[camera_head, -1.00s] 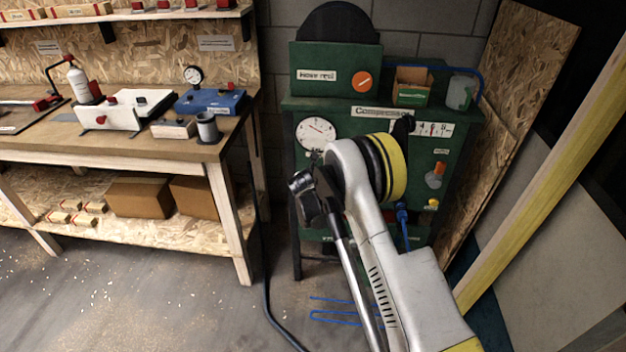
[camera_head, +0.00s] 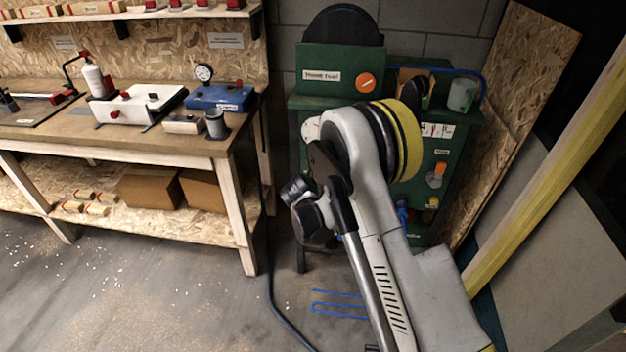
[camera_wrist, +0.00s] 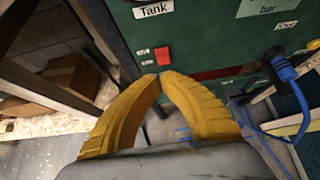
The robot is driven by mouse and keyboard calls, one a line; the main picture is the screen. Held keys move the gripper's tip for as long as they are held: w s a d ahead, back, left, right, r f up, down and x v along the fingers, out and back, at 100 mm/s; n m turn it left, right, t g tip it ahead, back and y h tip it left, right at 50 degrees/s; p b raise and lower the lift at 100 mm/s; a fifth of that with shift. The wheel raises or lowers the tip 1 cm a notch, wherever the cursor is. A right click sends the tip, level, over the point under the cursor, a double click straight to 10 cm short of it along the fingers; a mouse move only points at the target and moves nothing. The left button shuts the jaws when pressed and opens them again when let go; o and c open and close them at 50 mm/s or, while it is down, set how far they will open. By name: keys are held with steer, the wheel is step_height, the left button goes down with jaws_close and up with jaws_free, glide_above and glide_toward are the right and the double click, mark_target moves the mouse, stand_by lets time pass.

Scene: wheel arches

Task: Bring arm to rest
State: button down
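My gripper (camera_wrist: 160,76) shows in the wrist view as two curved yellow fingers. Their tips meet, and nothing is between them. Behind the tips is the green compressor cabinet's lower front, with a "Tank" label (camera_wrist: 154,10) and a red switch (camera_wrist: 162,56); how near the tips are to it I cannot tell. In the head view my arm is folded up in front of the green compressor cabinet (camera_head: 440,210) and hides much of its front. The gripper's fingers cannot be made out there.
A wooden workbench (camera_head: 60,139) with devices stands at the left, cardboard boxes (camera_head: 150,188) on its lower shelf. A dark hose (camera_head: 270,270) runs along the floor. A blue hose with connector (camera_wrist: 280,65) is right of my gripper. A yellow-edged beam (camera_head: 545,170) leans at the right.

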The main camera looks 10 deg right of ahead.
stand_by(0.4)
steer(key=s+d+r+m+g+y, duration=0.1)
steer(key=s+d+r+m, duration=0.2)
steer(key=s+r+m, duration=0.7)
steer(key=s+d+r+m+g, duration=0.1)
steer(key=s+d+r+m, duration=0.2)
steer(key=s+r+m, duration=0.7)
steer(key=s+r+m+g+y, duration=0.1)
steer(key=s+r+m+y, duration=0.1)
steer(key=s+m, duration=1)
steer(key=s, duration=1)
steer(key=shift+a+r, duration=0.25)
